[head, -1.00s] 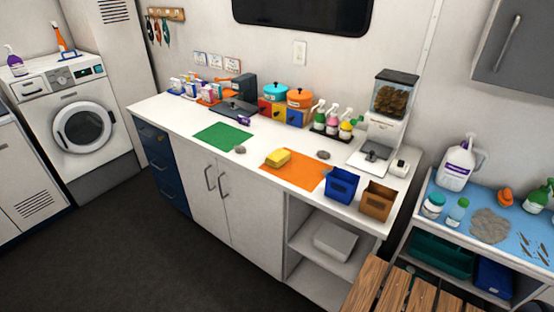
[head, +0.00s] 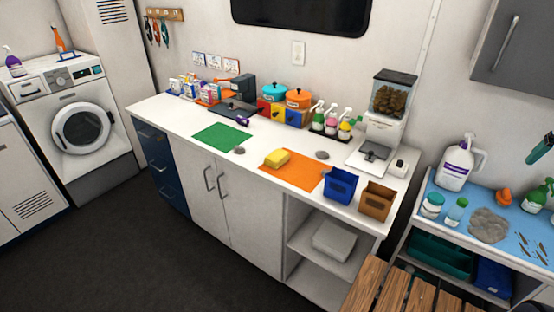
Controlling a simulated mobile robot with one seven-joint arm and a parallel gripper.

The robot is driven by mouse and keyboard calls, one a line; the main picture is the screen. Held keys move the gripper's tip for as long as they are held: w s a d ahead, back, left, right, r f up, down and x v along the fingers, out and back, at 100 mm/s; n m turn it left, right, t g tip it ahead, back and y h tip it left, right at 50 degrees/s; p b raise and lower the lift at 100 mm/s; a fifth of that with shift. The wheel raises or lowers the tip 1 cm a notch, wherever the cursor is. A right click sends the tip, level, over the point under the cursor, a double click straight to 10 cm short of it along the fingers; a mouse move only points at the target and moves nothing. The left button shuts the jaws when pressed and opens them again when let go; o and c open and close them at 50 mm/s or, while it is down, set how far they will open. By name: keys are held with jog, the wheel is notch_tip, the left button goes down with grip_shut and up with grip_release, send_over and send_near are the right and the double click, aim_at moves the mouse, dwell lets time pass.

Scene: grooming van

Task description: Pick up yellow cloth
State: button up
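The yellow cloth (head: 277,158) looks like a small folded yellow block. It lies on the white counter (head: 205,118), at the back left part of the orange mat (head: 298,175), with nothing on top of it. A dark teal, slanted piece (head: 540,149) shows in the air at the far right edge. It may be the end of my arm, but too little shows to tell whether its fingers are open or shut. It is far to the right of the cloth and apart from it.
Grey stones (head: 322,155) lie near the mat. A blue bin (head: 341,187) and a brown bin (head: 377,202) stand right of it. Pump bottles (head: 331,121) and a dispenser (head: 389,105) stand behind. A wooden slatted surface (head: 390,290) is at the front right.

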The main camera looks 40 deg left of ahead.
jog(key=w+a+f+n+g+y, duration=0.1)
jog(key=w+a+n, duration=0.1)
jog(key=w+a, duration=0.65)
jog(key=w+a+n+g, duration=0.1)
jog(key=w+a+n, duration=0.2)
jog(key=a, duration=1)
jog(key=w+a+f+n+g+y, duration=0.1)
jog(key=w+a+n, duration=0.1)
jog(key=w+a, duration=0.6)
jog(key=n+g+h, duration=0.1)
jog(key=n+h, duration=0.2)
jog(key=n, duration=0.6)
send_near(277, 154)
jog(key=shift+w+f, duration=0.1)
notch_tip(277, 154, down, 10)
jog(key=shift+d+f, duration=0.1)
jog(key=shift+d, duration=0.05)
jog(key=c, duration=0.7)
